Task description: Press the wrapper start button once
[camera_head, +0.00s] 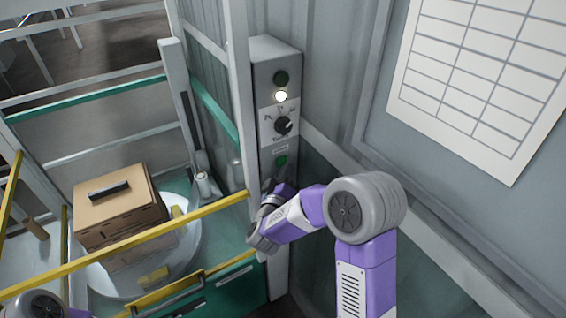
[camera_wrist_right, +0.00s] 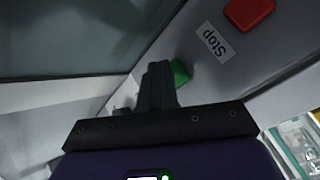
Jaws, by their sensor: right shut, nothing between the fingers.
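In the head view my right arm reaches in front of the lower box and the fingertips are hard to make out. My left gripper is out of view; only part of my left arm shows at bottom left.
A red button (camera_wrist_right: 249,12) with a "Stop" label (camera_wrist_right: 215,41) sits close to the green one. Above are a dial (camera_head: 283,125), a lit white lamp (camera_head: 281,96) and a dark lamp (camera_head: 281,78). A carton (camera_head: 119,212) stands on the turntable, behind the yellow rail (camera_head: 150,238).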

